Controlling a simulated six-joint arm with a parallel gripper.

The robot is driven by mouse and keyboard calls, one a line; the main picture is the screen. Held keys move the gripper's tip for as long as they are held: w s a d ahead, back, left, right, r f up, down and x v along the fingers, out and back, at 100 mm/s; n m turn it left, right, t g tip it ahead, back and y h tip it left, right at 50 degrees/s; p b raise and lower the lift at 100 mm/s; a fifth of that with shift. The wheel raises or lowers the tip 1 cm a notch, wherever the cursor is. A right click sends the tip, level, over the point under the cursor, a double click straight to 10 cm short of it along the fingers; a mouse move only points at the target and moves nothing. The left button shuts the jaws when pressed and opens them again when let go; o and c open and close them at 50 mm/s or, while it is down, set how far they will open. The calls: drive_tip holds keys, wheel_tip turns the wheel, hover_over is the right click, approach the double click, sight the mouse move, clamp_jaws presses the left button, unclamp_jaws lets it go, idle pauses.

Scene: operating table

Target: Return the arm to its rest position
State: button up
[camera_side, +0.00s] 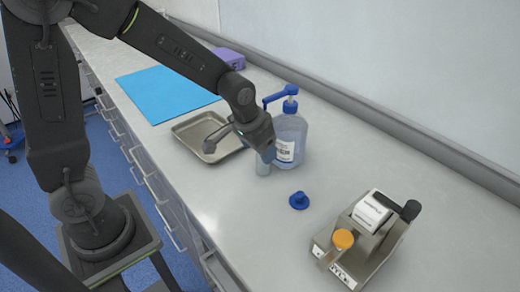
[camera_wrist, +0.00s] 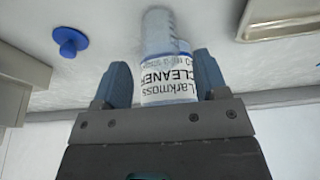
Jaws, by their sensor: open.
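My gripper (camera_side: 266,152) is low over the counter, just in front of a clear pump bottle with a blue pump head (camera_side: 287,137). In the wrist view the two blue fingers of my gripper (camera_wrist: 162,75) are spread apart. The bottle's white label, reading "Larkmoss CLEANER" (camera_wrist: 168,82), shows between them. A small clear container (camera_side: 263,168) stands below the fingertips; a clear cylinder (camera_wrist: 157,30) also shows beyond the fingers in the wrist view. I cannot tell whether the fingers touch anything.
A blue cap (camera_side: 299,200) lies on the counter. A label printer (camera_side: 372,240) with an orange-capped tube (camera_side: 342,240) stands at the right. A metal tray (camera_side: 190,128), a blue mat (camera_side: 165,92) and a purple box (camera_side: 230,58) lie farther back. The wall runs behind the bottle.

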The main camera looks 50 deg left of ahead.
drive_tip(key=s+a+r+t, duration=0.1)
drive_tip(key=s+r+t, duration=0.1)
drive_tip(key=s+r, duration=1.1)
drive_tip(key=s, duration=0.4)
